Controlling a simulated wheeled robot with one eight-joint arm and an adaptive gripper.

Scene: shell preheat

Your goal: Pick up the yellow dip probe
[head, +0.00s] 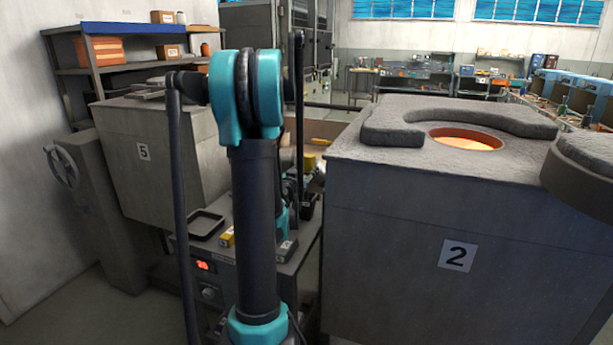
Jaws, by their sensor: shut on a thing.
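My arm stands upright in the middle of the head view and covers much of the space behind it. A small teal part of my wrist shows just right of the forearm, but my gripper's jaws are hidden behind it. A small yellow piece (227,238) shows at the forearm's left edge, over the top of a low grey cabinet (245,268). It may be part of the yellow dip probe, but I cannot tell. What the jaws touch is hidden.
An empty dark tray (206,225) sits on the low cabinet. Furnace 2 (400,250), with a glowing round opening (466,139), stands close on the right. Unit 5 (165,160) and a post with a handwheel (65,165) stand left. A yellow box-like item (308,162) lies farther back.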

